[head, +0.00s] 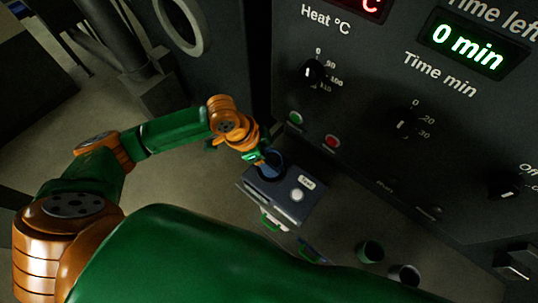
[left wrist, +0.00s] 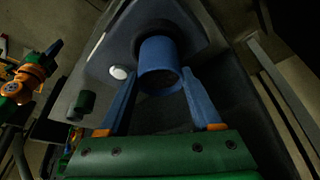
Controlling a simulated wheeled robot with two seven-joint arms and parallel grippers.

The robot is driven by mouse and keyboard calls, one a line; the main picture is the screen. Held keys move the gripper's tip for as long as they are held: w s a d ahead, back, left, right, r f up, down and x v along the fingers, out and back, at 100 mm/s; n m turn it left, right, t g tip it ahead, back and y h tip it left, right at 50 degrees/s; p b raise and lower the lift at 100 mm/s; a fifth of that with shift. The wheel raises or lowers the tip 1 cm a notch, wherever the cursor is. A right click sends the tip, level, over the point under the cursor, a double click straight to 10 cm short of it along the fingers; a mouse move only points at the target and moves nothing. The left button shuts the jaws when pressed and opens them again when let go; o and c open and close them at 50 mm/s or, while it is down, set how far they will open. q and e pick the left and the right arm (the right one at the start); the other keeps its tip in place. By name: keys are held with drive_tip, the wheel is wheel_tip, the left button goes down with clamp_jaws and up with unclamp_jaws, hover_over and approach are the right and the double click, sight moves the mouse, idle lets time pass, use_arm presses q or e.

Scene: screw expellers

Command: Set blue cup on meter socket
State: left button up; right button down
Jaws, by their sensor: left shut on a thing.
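The blue cup (left wrist: 160,62) is between the two blue fingers of my left gripper (left wrist: 161,80), which is shut on it. In the head view my left gripper (head: 262,158) is at the dark round meter socket (head: 279,170) on top of a dark box. In the left wrist view the cup lines up with the dark socket ring (left wrist: 155,27). I cannot tell whether the cup touches the socket or is just above it. A green and orange arm, seemingly mine, shows at the left of the wrist view; its jaws are too small and dark to read.
The box top (head: 262,190) has a white round button (head: 297,195) and a small label. Two small cups, one greenish (head: 370,251) and one grey (head: 405,274), stand lower right. The large control panel (head: 350,130) with knobs and displays rises close behind the box.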

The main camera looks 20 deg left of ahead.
use_arm(q)
drive_tip(key=shift+p, duration=0.45)
drive_tip(key=shift+f+b, duration=0.4)
drive_tip(key=shift+f, duration=0.2)
idle(0.4)
drive_tip(key=o, duration=1.2)
